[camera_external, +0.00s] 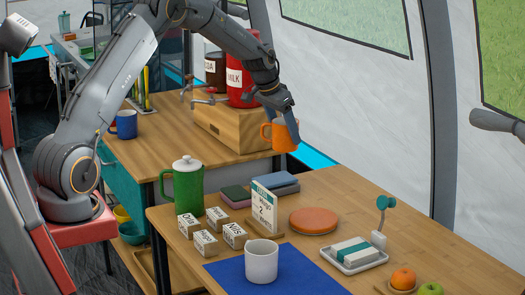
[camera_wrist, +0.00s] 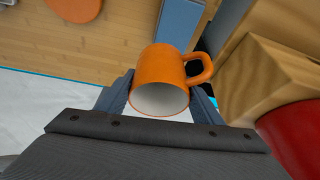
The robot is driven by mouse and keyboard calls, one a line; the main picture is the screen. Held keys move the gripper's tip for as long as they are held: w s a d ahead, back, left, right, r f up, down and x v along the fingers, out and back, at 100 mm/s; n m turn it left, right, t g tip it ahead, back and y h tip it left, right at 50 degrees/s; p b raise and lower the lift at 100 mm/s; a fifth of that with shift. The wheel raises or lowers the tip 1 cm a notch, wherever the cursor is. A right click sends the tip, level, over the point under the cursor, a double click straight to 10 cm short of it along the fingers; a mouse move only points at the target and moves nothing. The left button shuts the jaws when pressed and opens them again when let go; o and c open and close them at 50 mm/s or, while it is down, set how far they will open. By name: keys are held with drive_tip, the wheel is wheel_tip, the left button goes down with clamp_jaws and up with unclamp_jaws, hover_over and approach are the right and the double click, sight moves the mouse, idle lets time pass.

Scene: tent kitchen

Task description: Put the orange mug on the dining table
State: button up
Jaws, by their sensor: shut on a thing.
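The orange mug (camera_external: 284,136) is held in the air by my gripper (camera_external: 284,112), close to the wooden drink stand and above the back edge of the front table. In the wrist view the mug (camera_wrist: 160,82) sits between the two fingers of my gripper (camera_wrist: 160,98), its open rim facing the camera and its handle to the right. My gripper is shut on it. The front wooden table (camera_external: 420,235), which looks like the dining table, lies below and in front of the mug in the external view.
The wooden stand (camera_external: 225,128) with a red milk dispenser (camera_external: 240,82) is close by the mug. Bare wood shows at the right back.

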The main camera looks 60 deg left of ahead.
drive_tip(key=w+d+f+m+h+b, duration=0.15)
drive_tip(key=w+d+b, duration=0.4)
drive_tip(key=d, duration=0.75)
drive_tip(key=w+d+f+m+b, duration=0.2)
drive_tip(key=w+d+f+m, duration=0.1)
drive_tip(key=w+d, duration=0.8)
drive_tip(key=shift+s+d+f+p, duration=0.1)
drive_tip(key=shift+s+d+f, duration=0.25)
drive_tip(key=shift+f, duration=1.25)
drive_tip(key=shift+s+d+f+p, duration=0.15)
drive_tip(key=shift+s+d+f, duration=0.2)
drive_tip(key=shift+f, duration=1.25)
drive_tip(key=shift+s+d+f+p, duration=0.15)
drive_tip(key=shift+s+f, duration=0.3)
drive_tip(key=shift+f, duration=1.15)
drive_tip(key=shift+f, duration=0.15)
drive_tip(key=o, duration=1.1)
